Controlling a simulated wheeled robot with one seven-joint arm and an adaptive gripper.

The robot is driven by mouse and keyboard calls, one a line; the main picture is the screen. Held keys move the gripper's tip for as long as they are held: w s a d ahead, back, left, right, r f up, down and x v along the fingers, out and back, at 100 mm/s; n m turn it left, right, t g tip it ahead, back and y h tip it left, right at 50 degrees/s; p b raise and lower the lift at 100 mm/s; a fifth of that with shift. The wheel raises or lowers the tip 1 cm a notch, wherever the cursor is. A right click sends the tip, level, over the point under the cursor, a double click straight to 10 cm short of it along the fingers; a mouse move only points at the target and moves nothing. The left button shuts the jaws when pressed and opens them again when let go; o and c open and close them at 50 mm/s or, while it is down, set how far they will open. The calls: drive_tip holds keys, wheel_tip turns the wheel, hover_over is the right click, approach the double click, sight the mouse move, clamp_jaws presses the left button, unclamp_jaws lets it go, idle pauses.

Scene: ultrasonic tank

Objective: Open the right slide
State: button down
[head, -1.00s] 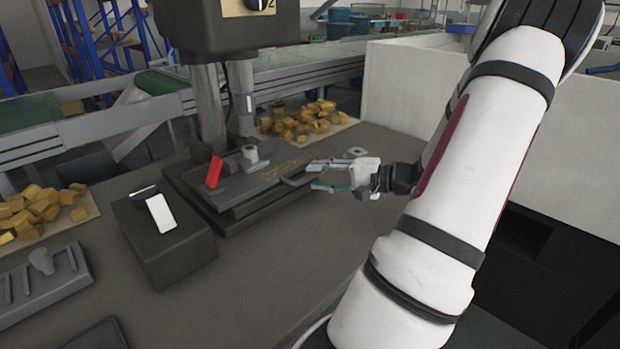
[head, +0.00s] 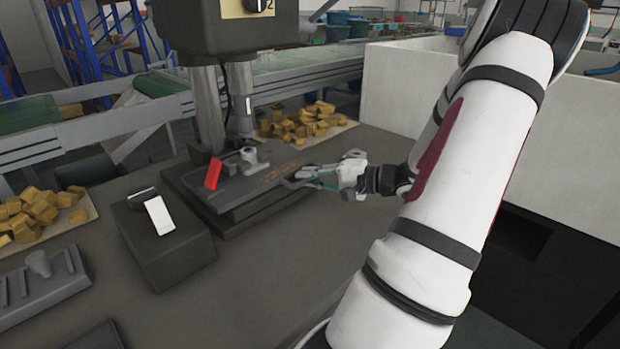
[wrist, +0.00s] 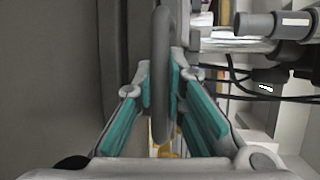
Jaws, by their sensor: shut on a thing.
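The slide (head: 250,186) is a dark grey plate on the base of the press, with a red block (head: 213,173) and a grey knob (head: 250,157) at its left part. My gripper (head: 303,178) is at the right end of the slide, pointing left. In the wrist view a grey, rounded handle (wrist: 163,60) runs upright between the teal finger pads of my gripper (wrist: 160,85). The fingers are shut on this handle. The handle's join to the slide is hidden in the head view.
The press column (head: 209,105) stands behind the slide. A dark box with a white switch (head: 160,214) is at the left. Yellow pieces (head: 305,122) lie behind, more (head: 42,212) at far left. The table (head: 290,270) in front is clear. A white wall (head: 410,100) stands at the right.

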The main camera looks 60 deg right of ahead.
drive_tip(key=s+a+p, duration=0.1)
drive_tip(key=s, duration=0.5)
drive_tip(key=s+a, duration=0.2)
drive_tip(key=s, duration=0.4)
drive_tip(key=s+a+p, duration=0.1)
drive_tip(key=s, duration=0.6)
drive_tip(key=shift+a+p, duration=0.25)
drive_tip(key=shift+p, duration=0.05)
drive_tip(key=c, duration=1.6)
unclamp_jaws()
drive_tip(key=shift+w, duration=0.1)
drive_tip(key=shift+c, duration=0.2)
drive_tip(key=v, duration=1.2)
